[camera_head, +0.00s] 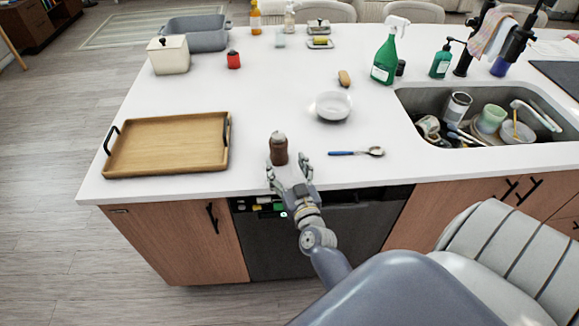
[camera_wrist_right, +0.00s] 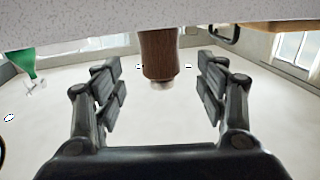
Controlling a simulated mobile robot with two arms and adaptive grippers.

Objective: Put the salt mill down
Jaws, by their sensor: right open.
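The salt mill (camera_head: 278,150) is dark brown with a pale top and stands upright on the white island counter near its front edge. In the right wrist view, which looks upside down, the mill (camera_wrist_right: 160,57) shows between the fingers with a gap on each side. My right gripper (camera_head: 289,174) is open at the counter's front edge, just in front of the mill. Its spread fingers also show in the right wrist view (camera_wrist_right: 160,92), holding nothing. My left gripper is not in view.
A wooden tray (camera_head: 165,143) lies to the left of the mill. A blue-handled spoon (camera_head: 355,152) lies to the right, and a white bowl (camera_head: 333,105) stands behind. The sink (camera_head: 420,98) with dishes is further right. Bare counter lies behind the mill.

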